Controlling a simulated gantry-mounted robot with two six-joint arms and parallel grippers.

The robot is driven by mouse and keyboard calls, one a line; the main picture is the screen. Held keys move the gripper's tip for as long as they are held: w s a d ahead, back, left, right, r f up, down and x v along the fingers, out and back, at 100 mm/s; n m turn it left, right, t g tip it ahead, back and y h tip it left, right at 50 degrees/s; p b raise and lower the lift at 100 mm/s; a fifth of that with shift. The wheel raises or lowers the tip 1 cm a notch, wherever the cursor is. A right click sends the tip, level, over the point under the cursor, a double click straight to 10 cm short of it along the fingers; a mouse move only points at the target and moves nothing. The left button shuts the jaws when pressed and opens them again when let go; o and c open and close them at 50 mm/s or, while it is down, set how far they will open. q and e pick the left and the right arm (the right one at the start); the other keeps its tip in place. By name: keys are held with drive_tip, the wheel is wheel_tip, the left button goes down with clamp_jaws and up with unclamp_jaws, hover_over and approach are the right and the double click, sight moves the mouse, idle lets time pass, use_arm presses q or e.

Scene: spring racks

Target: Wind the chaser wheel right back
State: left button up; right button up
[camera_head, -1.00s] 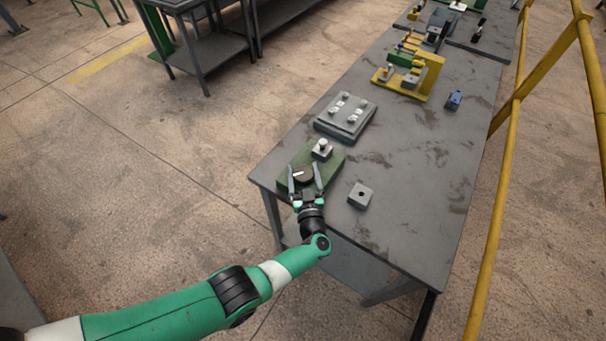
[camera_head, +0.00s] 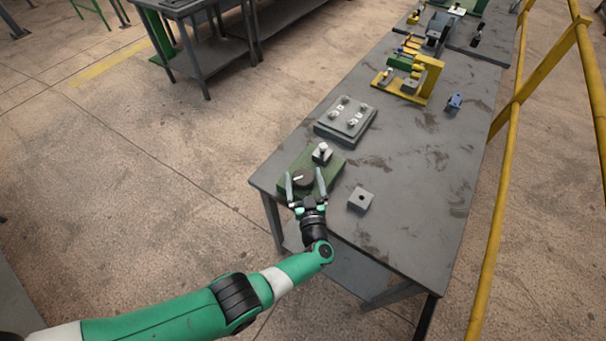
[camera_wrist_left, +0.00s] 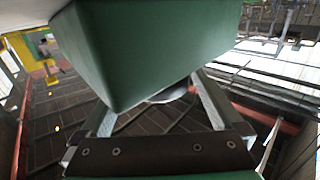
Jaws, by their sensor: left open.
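The chaser wheel appears to be the dark round knob (camera_head: 304,179) with a white mark, on a green base block (camera_head: 325,170) at the table's near left corner. A grey block with a pale knob (camera_head: 322,153) stands on the far end of that base. My left gripper (camera_head: 305,181) is open, with one finger on each side of the wheel. I cannot tell whether the fingers touch it. My right gripper is not in view.
A grey block with a hole (camera_head: 360,198) lies to the right of the green base. A grey plate with several small knobs (camera_head: 345,119) lies beyond it. A yellow fixture (camera_head: 430,82) and a small blue part (camera_head: 454,102) stand farther back. The table's right middle is clear.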

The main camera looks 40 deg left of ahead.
use_arm(q)
drive_tip(key=p+v, duration=0.2)
drive_tip(key=v, duration=0.8)
drive_tip(key=shift+s+d+p, duration=0.25)
drive_tip(key=shift+p, duration=0.1)
